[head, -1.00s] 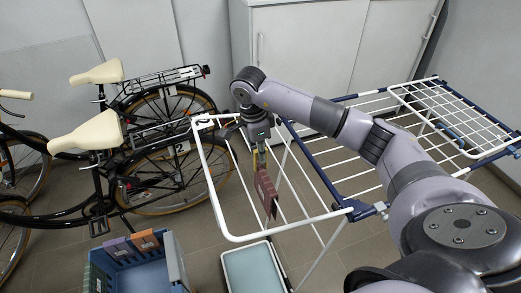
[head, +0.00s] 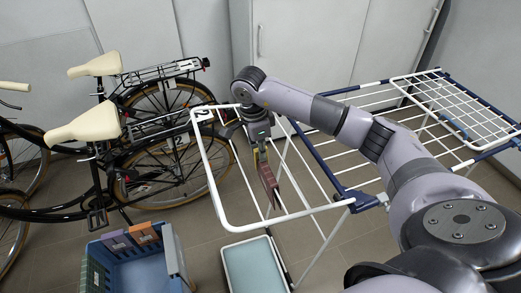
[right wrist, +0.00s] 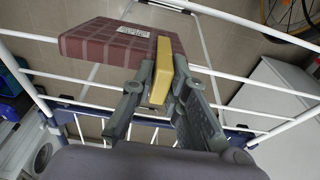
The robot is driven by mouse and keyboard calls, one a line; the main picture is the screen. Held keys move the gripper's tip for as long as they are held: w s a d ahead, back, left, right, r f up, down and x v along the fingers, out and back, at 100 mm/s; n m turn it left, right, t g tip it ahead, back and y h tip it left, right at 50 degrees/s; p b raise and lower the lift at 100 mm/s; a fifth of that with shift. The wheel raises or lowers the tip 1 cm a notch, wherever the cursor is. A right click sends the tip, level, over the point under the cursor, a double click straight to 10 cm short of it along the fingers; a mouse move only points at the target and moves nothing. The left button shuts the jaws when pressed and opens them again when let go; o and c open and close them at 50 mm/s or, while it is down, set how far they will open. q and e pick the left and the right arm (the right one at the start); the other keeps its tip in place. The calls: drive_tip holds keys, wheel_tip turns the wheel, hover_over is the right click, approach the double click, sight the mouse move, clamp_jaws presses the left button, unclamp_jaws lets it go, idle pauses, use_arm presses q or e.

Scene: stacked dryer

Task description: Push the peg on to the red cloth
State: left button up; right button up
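The red cloth (head: 267,182) is a brownish-red checked piece with a pale label, hanging at the left part of the white drying rack in the head view. It also shows in the right wrist view (right wrist: 105,44). The yellow peg (right wrist: 162,72) is upright between the fingers of my right gripper (right wrist: 155,95), which is shut on it. The peg overlaps the cloth's near edge in the right wrist view; I cannot tell how far it is on. In the head view the right gripper (head: 260,143) is just above the cloth. My left gripper is not in view.
The white drying rack (head: 283,219) with blue bars surrounds the cloth. Below stand a blue crate (head: 145,275) with coloured cloths on its rim and a pale blue tray (head: 255,266). Bicycles (head: 150,150) stand at left, a grey cabinet (head: 300,40) behind.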

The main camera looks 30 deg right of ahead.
drive_tip(key=o, duration=0.4)
drive_tip(key=shift+s+f, duration=0.1)
